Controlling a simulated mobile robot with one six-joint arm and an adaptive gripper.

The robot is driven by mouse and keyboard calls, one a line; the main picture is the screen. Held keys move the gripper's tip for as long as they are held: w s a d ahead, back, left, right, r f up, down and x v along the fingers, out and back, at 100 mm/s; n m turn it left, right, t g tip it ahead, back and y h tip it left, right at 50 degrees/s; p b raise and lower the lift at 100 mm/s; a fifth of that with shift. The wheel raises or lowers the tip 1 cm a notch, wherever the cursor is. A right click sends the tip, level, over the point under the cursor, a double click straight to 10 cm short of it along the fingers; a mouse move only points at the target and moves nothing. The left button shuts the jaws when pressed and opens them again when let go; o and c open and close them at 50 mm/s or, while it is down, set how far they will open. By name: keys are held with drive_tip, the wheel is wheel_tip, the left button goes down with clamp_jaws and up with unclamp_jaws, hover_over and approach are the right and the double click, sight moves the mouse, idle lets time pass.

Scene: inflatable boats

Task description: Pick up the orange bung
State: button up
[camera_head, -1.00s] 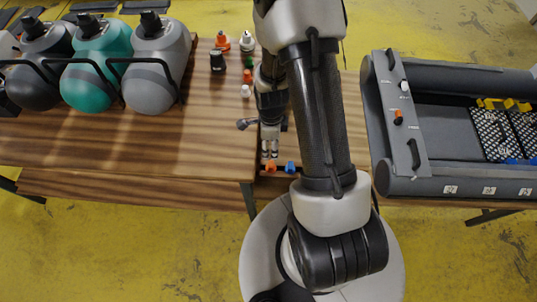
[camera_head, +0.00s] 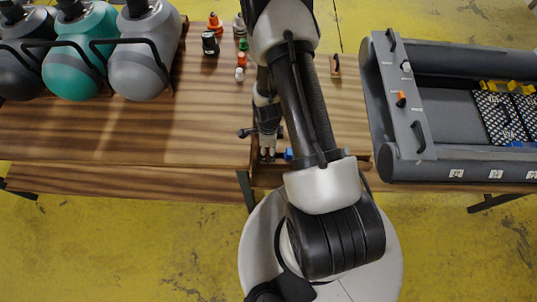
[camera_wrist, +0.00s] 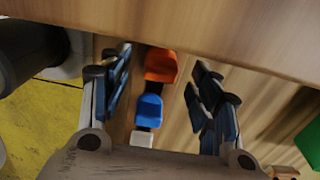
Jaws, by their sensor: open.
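The orange bung (camera_wrist: 160,65) shows in the wrist view, between the fingertips of my open gripper (camera_wrist: 163,62). There is a gap on each side of it. A blue bung (camera_wrist: 149,108) and a white piece (camera_wrist: 141,138) stand in line below it in that picture. In the head view, my gripper (camera_head: 267,155) points down at the front edge of the wooden table, and it hides most or all of the orange bung. The blue bung (camera_head: 288,154) shows just to its right.
Several small fittings, including a black one (camera_head: 209,44) and a green one (camera_head: 243,44), stand farther back on the table (camera_head: 150,130). A grey inflatable boat (camera_head: 450,165) lies right. A wooden edge (camera_wrist: 200,30) crosses the wrist view's top.

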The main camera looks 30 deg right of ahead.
sight(268, 151)
wheel_tip(268, 151, down, 3)
drive_tip(key=shift+r+b, duration=0.1)
drive_tip(key=shift+b, duration=0.5)
drive_tip(key=shift+c, duration=0.3)
drive_tip(key=c, duration=1.1)
drive_tip(key=shift+r, duration=0.15)
wheel_tip(268, 151, up, 20)
drive_tip(key=p, duration=1)
